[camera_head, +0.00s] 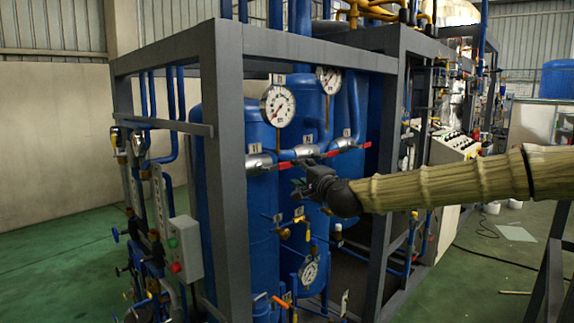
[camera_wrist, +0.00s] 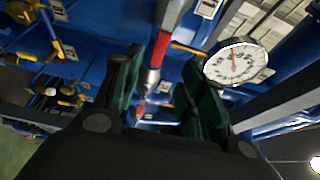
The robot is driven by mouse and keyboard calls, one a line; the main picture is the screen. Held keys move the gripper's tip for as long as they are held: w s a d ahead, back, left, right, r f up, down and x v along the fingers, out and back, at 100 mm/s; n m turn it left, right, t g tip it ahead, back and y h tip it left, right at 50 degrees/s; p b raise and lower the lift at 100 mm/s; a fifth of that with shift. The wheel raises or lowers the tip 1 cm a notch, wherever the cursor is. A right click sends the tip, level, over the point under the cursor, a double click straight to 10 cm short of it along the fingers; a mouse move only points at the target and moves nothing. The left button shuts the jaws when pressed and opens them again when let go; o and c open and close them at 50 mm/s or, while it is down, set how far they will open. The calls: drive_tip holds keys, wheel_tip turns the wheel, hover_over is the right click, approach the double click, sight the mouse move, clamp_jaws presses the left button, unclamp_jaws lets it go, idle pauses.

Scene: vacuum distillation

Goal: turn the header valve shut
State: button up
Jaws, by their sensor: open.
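A header line with silver valve bodies, including a left one (camera_head: 260,163), a middle one (camera_head: 306,150) and a right one (camera_head: 345,143), runs across the front of the blue tanks. Red lever handles, such as the right one (camera_head: 362,145), lie roughly along the line. I cannot tell which valve the task means. My gripper (camera_head: 303,183) is open just below and in front of the middle valve. In the wrist view, my gripper (camera_wrist: 160,85) has its dark green fingers apart. A red handle (camera_wrist: 160,50) with a silver part shows between them; contact cannot be told.
A grey steel frame post (camera_head: 225,190) stands left of the tanks, and another frame post (camera_head: 388,190) stands right of them. Two round gauges, left (camera_head: 278,106) and right (camera_head: 330,80), sit above the line. Small yellow-handled valves (camera_head: 300,215) and a lower gauge (camera_head: 309,270) are below my gripper.

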sight(288, 165)
drive_tip(key=p+x, duration=0.4)
drive_tip(key=x, duration=0.6)
drive_tip(key=shift+w+a, duration=0.2)
drive_tip(key=shift+w, duration=0.1)
clamp_jaws()
